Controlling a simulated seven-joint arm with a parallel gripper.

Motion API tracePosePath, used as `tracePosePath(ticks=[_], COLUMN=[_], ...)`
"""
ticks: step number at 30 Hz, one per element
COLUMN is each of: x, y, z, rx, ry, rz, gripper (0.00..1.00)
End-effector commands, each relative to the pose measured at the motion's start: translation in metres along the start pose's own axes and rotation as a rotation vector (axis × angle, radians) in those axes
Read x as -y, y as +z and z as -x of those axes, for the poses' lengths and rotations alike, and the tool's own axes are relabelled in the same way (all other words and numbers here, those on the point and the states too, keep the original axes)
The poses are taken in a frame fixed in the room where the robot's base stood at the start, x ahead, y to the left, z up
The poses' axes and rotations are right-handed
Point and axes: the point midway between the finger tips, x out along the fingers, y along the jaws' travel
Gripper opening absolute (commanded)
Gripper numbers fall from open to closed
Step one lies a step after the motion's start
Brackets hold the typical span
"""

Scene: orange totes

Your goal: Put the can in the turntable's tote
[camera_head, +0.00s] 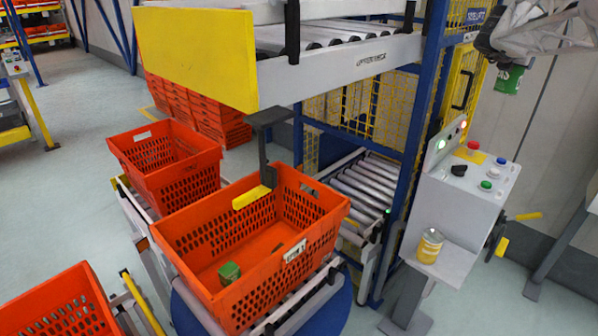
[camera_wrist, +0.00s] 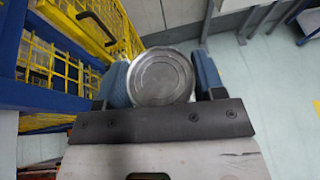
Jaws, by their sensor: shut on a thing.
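My gripper (camera_head: 505,62) is at the upper right of the head view, high above and right of the control box. It is shut on a green can (camera_head: 509,80), whose lower part shows below the fingers. In the wrist view, the silver round end of the can (camera_wrist: 160,77) sits between the two blue-grey finger pads of my gripper (camera_wrist: 162,85). The turntable's orange tote (camera_head: 327,212) stands at the centre of the head view, far left of my gripper. A small green item (camera_head: 229,272) lies inside it.
A yellow-labelled can (camera_head: 430,246) stands on a small shelf below the control box (camera_head: 462,190). A blue post (camera_head: 412,140), yellow mesh and roller conveyor (camera_head: 370,190) stand between my gripper and the tote. Other orange totes (camera_head: 165,160) stand left.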

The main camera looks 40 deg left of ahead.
Motion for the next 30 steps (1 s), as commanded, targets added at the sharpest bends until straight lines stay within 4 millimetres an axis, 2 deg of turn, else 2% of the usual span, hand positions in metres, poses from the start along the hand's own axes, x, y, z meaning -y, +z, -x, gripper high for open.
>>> tracePosePath(ticks=[5,8,17,30], x=[-0.029,-0.053,-0.137,-0.246], y=[-0.023,-0.043,-0.120,-0.240], z=[-0.002,-0.003,-0.001,0.021], rx=[0.000,-0.001,-0.001,0.000], ry=[0.008,0.012,0.025,0.035], rz=[0.005,0.007,0.014,0.017], gripper=[0.29,0.29,0.29,0.29])
